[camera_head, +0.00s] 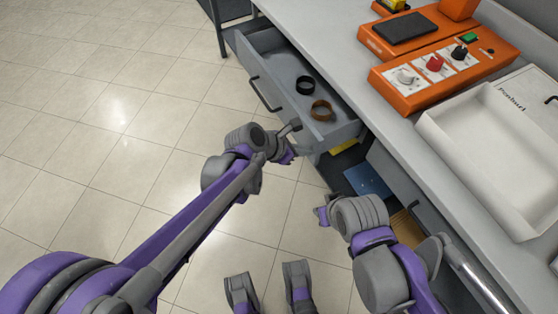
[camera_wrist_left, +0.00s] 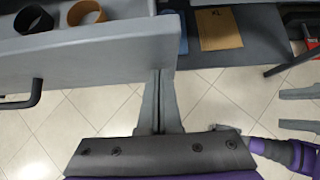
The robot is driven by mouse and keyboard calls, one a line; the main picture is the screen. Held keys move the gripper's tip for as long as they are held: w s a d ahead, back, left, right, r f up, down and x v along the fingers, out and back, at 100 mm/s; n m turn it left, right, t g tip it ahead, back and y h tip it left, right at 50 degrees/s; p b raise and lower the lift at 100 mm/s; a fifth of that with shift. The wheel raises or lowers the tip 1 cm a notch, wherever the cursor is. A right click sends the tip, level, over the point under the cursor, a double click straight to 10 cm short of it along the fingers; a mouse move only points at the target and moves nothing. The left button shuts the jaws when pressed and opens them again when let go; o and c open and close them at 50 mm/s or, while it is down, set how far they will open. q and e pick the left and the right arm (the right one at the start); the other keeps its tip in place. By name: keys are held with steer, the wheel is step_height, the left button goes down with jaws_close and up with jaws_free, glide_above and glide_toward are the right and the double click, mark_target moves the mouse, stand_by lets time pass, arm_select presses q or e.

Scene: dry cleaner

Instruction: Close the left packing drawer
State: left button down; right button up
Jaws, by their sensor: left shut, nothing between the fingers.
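The left packing drawer (camera_head: 285,80) is a grey drawer pulled out from under the counter. Its front has a black bar handle (camera_head: 265,94), which also shows at the left edge of the left wrist view (camera_wrist_left: 35,85). A black ring (camera_head: 305,85) and a brown ring (camera_head: 321,110) lie inside. My left gripper (camera_head: 295,128) is at the near end of the drawer front, shut and empty. In the left wrist view its closed fingers (camera_wrist_left: 160,100) overlap the drawer's end corner; contact is unclear. My right gripper (camera_head: 322,214) is lower right, its fingers hard to make out.
The counter (camera_head: 345,65) carries an orange control unit (camera_head: 445,65) and a white tray (camera_head: 490,135). Below it, right of the drawer, are a blue item (camera_head: 368,181) and a brown envelope (camera_wrist_left: 220,29). Tiled floor (camera_head: 110,110) lies clear to the left.

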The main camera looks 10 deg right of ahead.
mark_target(352, 128)
arm_select(q)
steer(key=w+d, duration=0.1)
steer(key=d, duration=0.4)
steer(key=w+d, duration=0.1)
steer(key=d, duration=0.4)
steer(key=w+d+p, duration=0.1)
steer(key=w+d, duration=0.1)
steer(key=d, duration=0.3)
steer(key=shift+w+d, duration=0.1)
steer(key=shift+d, duration=0.15)
arm_select(e)
steer(key=shift+s+a+r, duration=0.1)
steer(key=shift+r, duration=0.45)
arm_select(q)
steer(key=shift+d+r, duration=0.1)
steer(key=shift+r, duration=0.05)
